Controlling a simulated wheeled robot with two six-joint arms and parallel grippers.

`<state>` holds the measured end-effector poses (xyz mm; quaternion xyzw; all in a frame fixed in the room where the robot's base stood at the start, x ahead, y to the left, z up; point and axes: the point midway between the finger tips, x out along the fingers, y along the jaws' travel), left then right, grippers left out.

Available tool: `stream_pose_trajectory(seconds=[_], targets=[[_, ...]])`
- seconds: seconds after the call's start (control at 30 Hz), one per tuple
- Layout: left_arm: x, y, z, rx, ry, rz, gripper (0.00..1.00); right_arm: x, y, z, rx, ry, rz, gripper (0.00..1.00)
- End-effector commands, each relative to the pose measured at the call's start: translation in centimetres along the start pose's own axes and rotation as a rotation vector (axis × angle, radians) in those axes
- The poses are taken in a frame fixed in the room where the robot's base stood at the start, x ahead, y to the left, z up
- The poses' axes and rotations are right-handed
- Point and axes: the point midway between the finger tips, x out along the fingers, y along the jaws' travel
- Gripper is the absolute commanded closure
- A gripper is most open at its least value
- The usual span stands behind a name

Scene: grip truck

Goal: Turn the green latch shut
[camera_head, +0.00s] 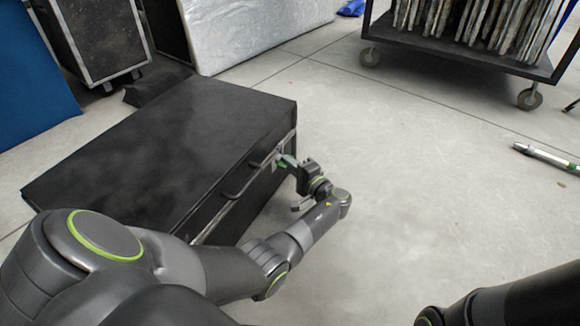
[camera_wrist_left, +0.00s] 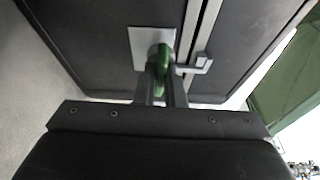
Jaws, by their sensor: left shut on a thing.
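The green latch (camera_head: 288,160) is on the front side of a black case (camera_head: 165,140), near its lid seam. In the left wrist view the green latch (camera_wrist_left: 160,62) sits on a square metal plate (camera_wrist_left: 140,42), beside the seam strip. My left gripper (camera_head: 297,168) is at the latch, and in the left wrist view its two fingers (camera_wrist_left: 161,88) are shut on the latch, one on each side. The fingers hide part of the latch. My right arm shows only partly at the bottom right of the head view; its gripper is out of frame.
A black handle (camera_head: 240,180) stands out from the case beside the latch. A metal catch (camera_wrist_left: 200,64) lies across the seam, right of the fingers. A wheeled cart (camera_head: 460,60) stands at the back right. The floor right of the case is mostly clear.

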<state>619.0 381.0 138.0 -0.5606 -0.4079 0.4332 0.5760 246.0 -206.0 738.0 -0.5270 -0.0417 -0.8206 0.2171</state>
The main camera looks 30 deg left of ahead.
Motion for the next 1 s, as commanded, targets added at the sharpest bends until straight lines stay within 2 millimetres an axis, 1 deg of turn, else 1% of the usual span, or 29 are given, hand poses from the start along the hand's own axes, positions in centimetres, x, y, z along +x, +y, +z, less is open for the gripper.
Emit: stream_pose_trajectory(seconds=[0.27, 0.67, 0.7, 0.83, 1.0], targets=[[-0.09, 0.18, 0.02, -0.049, 0.000, -0.018, 1.00, -0.23, 0.05, -0.13, 0.000, 0.001, 0.000, 0.69], [-0.09, 0.15, 0.01, -0.054, 0.000, -0.020, 1.00, -0.23, 0.05, -0.14, 0.000, 0.001, 0.000, 0.69], [-0.09, 0.15, 0.01, -0.053, 0.000, -0.020, 0.85, -0.23, 0.05, -0.14, 0.000, 0.001, 0.000, 0.69], [-0.07, 0.12, 0.01, -0.053, 0.000, -0.020, 0.69, -0.23, 0.05, -0.14, 0.000, 0.001, 0.000, 0.69], [-0.03, 0.08, 0.00, -0.053, 0.000, -0.021, 0.69, -0.23, 0.05, -0.13, -0.001, 0.001, 0.000, 0.69]])
